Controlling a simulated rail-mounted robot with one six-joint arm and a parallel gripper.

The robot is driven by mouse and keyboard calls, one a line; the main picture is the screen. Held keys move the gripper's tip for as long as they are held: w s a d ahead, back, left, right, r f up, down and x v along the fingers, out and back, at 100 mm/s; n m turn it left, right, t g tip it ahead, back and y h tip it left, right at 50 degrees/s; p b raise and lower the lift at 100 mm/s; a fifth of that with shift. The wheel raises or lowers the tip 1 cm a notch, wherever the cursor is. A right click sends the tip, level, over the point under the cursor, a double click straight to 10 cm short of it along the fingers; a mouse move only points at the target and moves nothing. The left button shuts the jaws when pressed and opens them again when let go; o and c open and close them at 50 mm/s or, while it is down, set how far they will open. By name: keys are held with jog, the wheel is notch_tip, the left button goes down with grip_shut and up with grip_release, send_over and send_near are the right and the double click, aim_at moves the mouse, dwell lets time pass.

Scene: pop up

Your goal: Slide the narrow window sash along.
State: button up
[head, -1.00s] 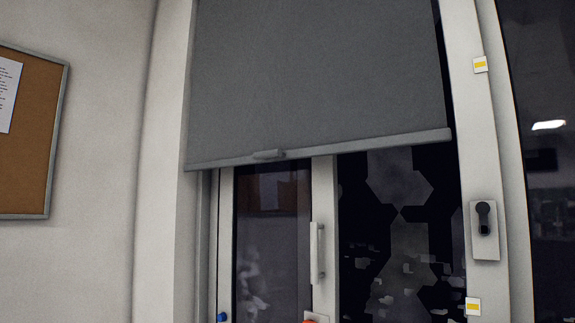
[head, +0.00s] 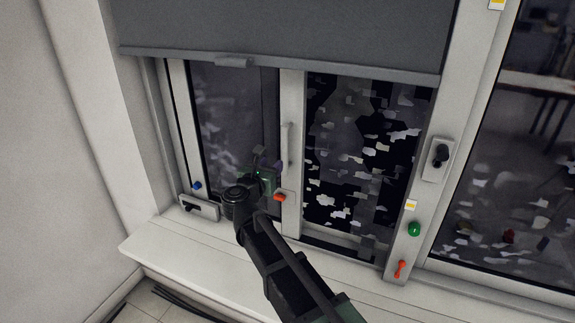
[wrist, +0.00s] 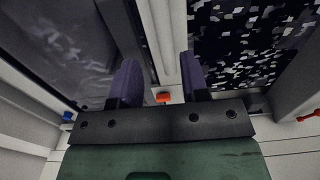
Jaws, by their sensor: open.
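The narrow window sash (head: 292,110) is a pale-framed dark pane on the left of the window, with a black patterned area to its right. A slim vertical handle (head: 286,147) is on its right stile, and an orange-red knob (head: 280,197) is low on that stile. My gripper (head: 268,160) is in front of the pane, just left of the handle in the picture. The sash stile (wrist: 160,40) and orange-red knob (wrist: 163,98) appear beyond the gap. Contact cannot be told.
A grey blind (head: 285,30) hangs over the window top. A pale sill (head: 185,255) runs below. A blue knob (head: 197,185) is at the lower left. The right post carries a black handle (head: 440,155), a green knob (head: 414,229) and a red lever (head: 400,269).

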aim_at(283, 153)
jog(key=x, duration=0.8)
jog(key=shift+d, duration=0.2)
jog(key=shift+s, duration=0.15)
jog(key=c, duration=0.7)
jog(key=s+d, duration=0.3)
jog(key=d, duration=0.6)
jog(key=s+d, duration=0.4)
jog(key=d, duration=0.5)
jog(key=shift+d, duration=0.4)
jog(key=shift+s+d, duration=0.1)
jog(key=shift+s, duration=0.05)
jog(key=s+d, duration=0.2)
jog(key=d, duration=0.5)
jog(key=shift+s, duration=0.3)
jog(key=o, duration=0.9)
jog(key=shift+o, duration=0.2)
